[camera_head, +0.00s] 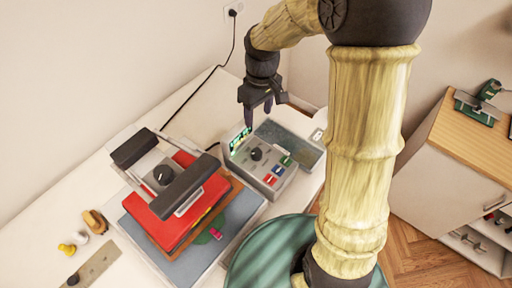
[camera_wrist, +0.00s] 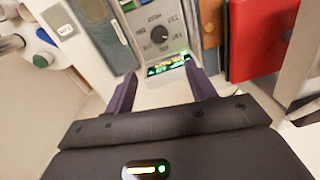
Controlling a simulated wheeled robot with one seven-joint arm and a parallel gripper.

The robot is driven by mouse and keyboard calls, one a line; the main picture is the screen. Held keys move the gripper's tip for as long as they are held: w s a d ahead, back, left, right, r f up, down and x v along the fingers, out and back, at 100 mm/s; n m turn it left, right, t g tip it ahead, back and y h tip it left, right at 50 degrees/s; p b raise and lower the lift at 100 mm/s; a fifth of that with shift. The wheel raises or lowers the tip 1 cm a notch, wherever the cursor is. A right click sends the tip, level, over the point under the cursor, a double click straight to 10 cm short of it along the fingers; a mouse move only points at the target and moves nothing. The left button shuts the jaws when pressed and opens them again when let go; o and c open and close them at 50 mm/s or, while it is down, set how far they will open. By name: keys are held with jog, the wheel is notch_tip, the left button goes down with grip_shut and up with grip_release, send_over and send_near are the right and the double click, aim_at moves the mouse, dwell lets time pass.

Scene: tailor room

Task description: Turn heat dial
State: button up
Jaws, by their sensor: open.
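The heat dial (camera_head: 256,154) is a round black knob on the face of a grey control box (camera_head: 262,178) with a lit green display (camera_head: 239,138) and red and blue buttons. In the wrist view the dial (camera_wrist: 159,34) sits upper centre with printed marks around it, beyond the display (camera_wrist: 168,66). My gripper (camera_head: 259,116) is above the display end of the box. Its two purple fingers (camera_wrist: 162,88) are open and empty, apart from the dial.
A red heat press (camera_head: 190,215) with black handles and its own black knob (camera_head: 164,174) stands left of the box. Thread spools (camera_head: 74,244) and a ruler (camera_head: 95,263) lie at the table's left. A teal round surface (camera_head: 262,262) is in front. A wooden-topped cabinet (camera_head: 465,135) stands right.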

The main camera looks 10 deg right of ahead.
aim_at(257, 151)
jog(key=f+p, duration=0.1)
jog(key=f, duration=0.4)
jog(key=f+p, duration=0.1)
jog(key=f, duration=0.5)
jog(key=f+p, duration=0.1)
jog(key=f, duration=0.4)
jog(key=shift+s+a+f, duration=0.3)
jog(key=shift+a+f, duration=0.05)
jog(key=shift+a, duration=0.05)
jog(key=c, duration=1)
jog(key=shift+m, duration=0.3)
jog(key=m+b, duration=0.2)
jog(key=m, duration=0.3)
jog(key=shift+d, duration=0.1)
jog(key=m+b, duration=0.1)
jog(key=m, duration=0.5)
jog(key=shift+d+t, duration=0.15)
jog(key=shift+t, duration=0.15)
